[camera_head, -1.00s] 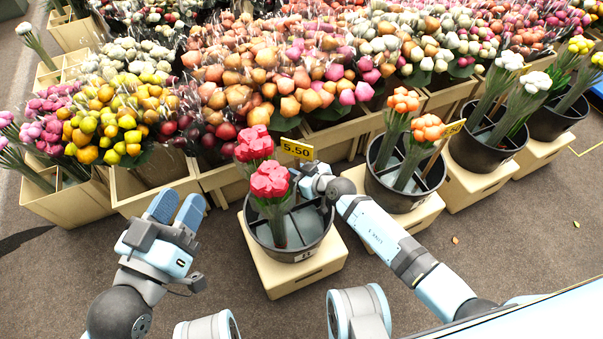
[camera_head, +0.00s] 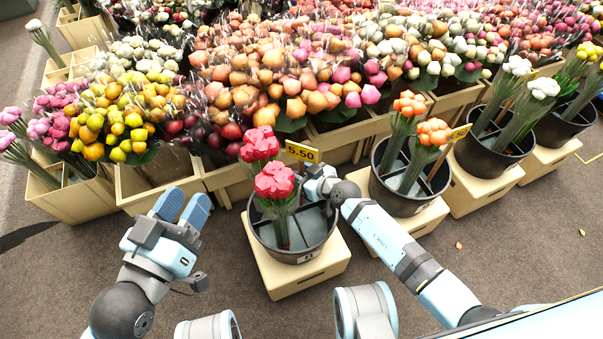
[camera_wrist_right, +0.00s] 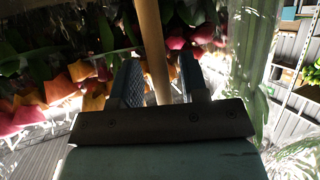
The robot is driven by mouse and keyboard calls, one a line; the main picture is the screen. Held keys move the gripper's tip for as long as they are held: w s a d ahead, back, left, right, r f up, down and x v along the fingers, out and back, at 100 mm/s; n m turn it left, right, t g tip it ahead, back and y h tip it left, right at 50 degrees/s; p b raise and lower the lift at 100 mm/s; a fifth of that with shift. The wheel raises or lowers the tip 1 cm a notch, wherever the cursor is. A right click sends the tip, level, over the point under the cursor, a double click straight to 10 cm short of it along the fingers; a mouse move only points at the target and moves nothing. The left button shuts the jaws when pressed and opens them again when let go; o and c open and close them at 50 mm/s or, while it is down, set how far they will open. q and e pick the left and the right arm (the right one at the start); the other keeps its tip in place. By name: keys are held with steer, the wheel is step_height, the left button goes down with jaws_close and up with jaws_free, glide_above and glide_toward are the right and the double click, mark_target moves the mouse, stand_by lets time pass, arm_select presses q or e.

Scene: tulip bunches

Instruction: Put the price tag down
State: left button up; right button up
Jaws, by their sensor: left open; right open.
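The yellow price tag (camera_head: 302,152), marked 5.50, stands upright on a wooden stick at the back of the near black bucket (camera_head: 322,243). My right gripper (camera_head: 318,188) is at the tag's stick, just above the bucket's rim. In the right wrist view, the stick (camera_wrist_right: 152,40) runs between the two open fingers of the right gripper (camera_wrist_right: 158,78), with gaps beside it. The stick's lower end is hidden. Two red tulip bunches (camera_head: 275,181) stand in the left part of the bucket. My left gripper (camera_head: 182,206) is open and empty, left of the bucket.
The bucket stands on a beige box (camera_head: 305,279). A second black bucket (camera_head: 402,196) with orange tulips and another price tag (camera_head: 459,133) is close to the right. Crates full of flowers line the back. The floor at front left is clear.

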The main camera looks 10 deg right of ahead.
arm_select(q)
steer(key=r+p, duration=0.1)
steer(key=p, duration=0.1)
steer(key=a+r+t+p, duration=0.1)
steer(key=r+p, duration=0.1)
steer(key=shift+a+r+n+y+p, duration=0.1)
steer(key=shift+r+n+y+p, duration=0.1)
steer(key=shift+n+y+p, duration=0.15)
arm_select(e)
steer(key=v, duration=1.1)
steer(key=shift+s, duration=0.3)
steer(key=shift+d, duration=0.15)
